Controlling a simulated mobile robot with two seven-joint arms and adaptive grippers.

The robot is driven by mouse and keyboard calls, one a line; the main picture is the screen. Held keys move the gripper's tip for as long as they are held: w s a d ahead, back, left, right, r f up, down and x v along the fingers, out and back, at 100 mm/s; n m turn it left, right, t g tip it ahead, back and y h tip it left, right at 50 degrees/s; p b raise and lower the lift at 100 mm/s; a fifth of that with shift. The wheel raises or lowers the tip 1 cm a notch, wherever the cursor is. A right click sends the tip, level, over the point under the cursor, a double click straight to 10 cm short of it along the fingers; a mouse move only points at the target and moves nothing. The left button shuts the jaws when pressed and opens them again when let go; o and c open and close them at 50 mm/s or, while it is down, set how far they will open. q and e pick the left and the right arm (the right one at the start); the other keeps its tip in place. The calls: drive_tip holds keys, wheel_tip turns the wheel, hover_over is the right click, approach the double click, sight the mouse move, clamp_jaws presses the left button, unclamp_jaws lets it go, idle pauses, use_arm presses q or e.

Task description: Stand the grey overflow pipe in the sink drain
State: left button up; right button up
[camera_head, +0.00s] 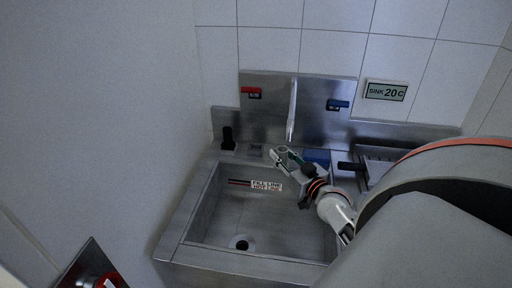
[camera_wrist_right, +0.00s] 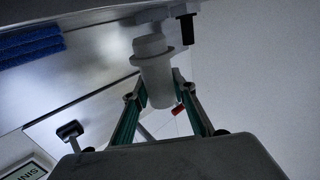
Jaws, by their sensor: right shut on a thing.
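The grey overflow pipe (camera_wrist_right: 154,58) shows in the right wrist view as a pale cylinder with a wider collar. My right gripper (camera_wrist_right: 160,92) is shut on it, one finger on each side. In the head view my right gripper (camera_head: 285,156) is over the back rim of the sink, at the right of centre; the pipe is hard to make out there. The steel sink (camera_head: 211,213) has a round dark drain (camera_head: 242,243) near the front of its floor. The drain is empty and apart from the gripper, which is behind and to its right.
A black upright object (camera_head: 228,139) stands on the back-left ledge. A blue sponge (camera_head: 317,157) lies behind the gripper. A tap spout (camera_head: 292,112) rises at the back between red and blue handles. A rack (camera_head: 385,160) is at right. The basin is clear.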

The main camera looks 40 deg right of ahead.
drive_tip(key=f+x, duration=0.1)
drive_tip(key=x, duration=0.5)
drive_tip(key=f+x, duration=0.1)
drive_tip(key=x, duration=0.5)
drive_tip(key=f+x, duration=0.1)
drive_tip(key=x, duration=0.5)
drive_tip(key=shift+b, duration=0.35)
drive_tip(key=shift+f, duration=0.15)
use_arm(q)
drive_tip(key=shift+w+d+r+h, duration=0.15)
drive_tip(key=shift+d+h, duration=0.15)
drive_tip(key=shift+d, duration=0.45)
drive_tip(key=shift+a, duration=0.1)
use_arm(e)
drive_tip(key=shift+f, duration=0.1)
drive_tip(key=shift+f, duration=0.1)
drive_tip(key=o, duration=0.9)
